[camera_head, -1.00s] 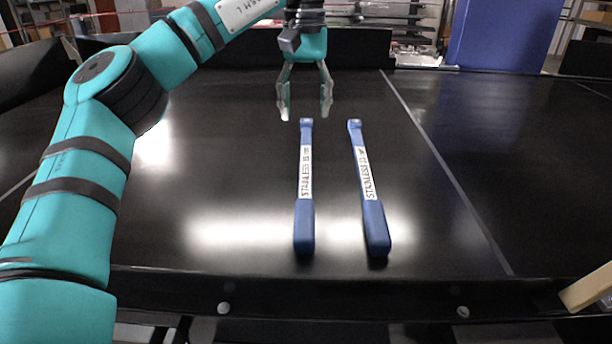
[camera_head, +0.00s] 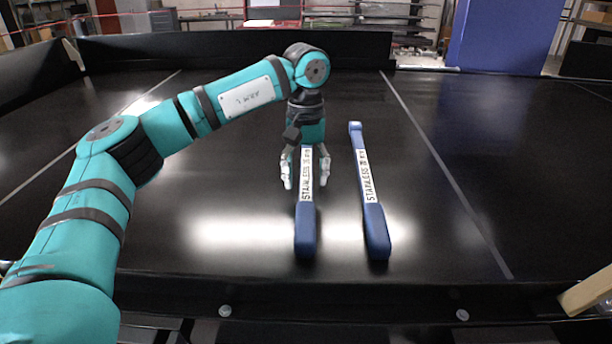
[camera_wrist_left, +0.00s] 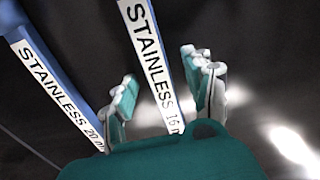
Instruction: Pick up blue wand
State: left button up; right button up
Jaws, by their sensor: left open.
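Two blue wands with white STAINLESS labels lie side by side on the black conveyor belt (camera_head: 460,215), thick ends toward me. The left wand (camera_head: 305,232) is under my left gripper (camera_head: 305,172), which is open with one finger on each side of its label. The gripper hides this wand's far end. The right wand (camera_head: 369,195) lies clear to the right. In the left wrist view, the wand labelled STAINLESS 16 (camera_wrist_left: 152,60) runs between the open fingers (camera_wrist_left: 165,95), apart from both. The wand labelled STAINLESS 20 (camera_wrist_left: 55,82) lies outside them. My right gripper is not seen.
A dark raised wall (camera_head: 220,50) runs along the back of the belt. A blue panel (camera_head: 505,35) stands behind at the right. A pale wooden-looking bar (camera_head: 590,290) juts in at the right edge. The belt right of the wands is clear.

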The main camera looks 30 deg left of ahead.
pick_arm(q)
jog(key=shift+d, duration=0.1)
jog(key=shift+c, duration=0.4)
jog(key=shift+c, duration=1)
grip_shut()
jog(key=shift+r, duration=0.1)
